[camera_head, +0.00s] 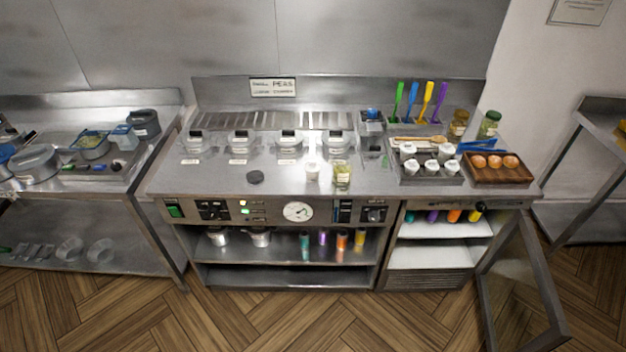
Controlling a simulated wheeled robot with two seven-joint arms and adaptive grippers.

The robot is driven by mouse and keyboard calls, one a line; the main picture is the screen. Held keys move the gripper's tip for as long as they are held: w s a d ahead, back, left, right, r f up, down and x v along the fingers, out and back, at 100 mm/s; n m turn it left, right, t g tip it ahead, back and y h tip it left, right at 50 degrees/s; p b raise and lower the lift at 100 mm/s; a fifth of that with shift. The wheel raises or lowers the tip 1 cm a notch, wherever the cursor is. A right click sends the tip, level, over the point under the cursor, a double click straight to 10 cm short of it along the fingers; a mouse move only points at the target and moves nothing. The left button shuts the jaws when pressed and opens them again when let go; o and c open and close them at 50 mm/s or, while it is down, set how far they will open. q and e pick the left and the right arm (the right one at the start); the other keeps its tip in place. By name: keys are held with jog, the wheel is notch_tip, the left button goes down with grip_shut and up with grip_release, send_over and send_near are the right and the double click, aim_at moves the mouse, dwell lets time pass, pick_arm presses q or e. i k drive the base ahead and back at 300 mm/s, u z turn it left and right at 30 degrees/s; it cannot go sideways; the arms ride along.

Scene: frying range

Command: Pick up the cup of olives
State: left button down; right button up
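A clear cup with yellowish-green contents (342,175) stands upright near the front edge of the steel worktop (215,180), right of the middle. It looks like the cup of olives, but the contents are too small to be sure. A small white cup (312,171) stands just to its left. Neither of my grippers is in view, and nothing touches the clear cup.
A tray of white cups (430,180) and a brown tray of round orange-brown items (517,180) sit at the right. Several lidded wells line the back. A dark disc (255,177) lies left of the cups. Below right, a cabinet door (520,285) stands open.

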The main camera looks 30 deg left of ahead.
aim_at(312, 178)
jog(key=u, duration=1)
jog(key=i, duration=1)
jog(key=z, duration=0.85)
jog(key=k, duration=1.15)
jog(key=u, duration=0.1)
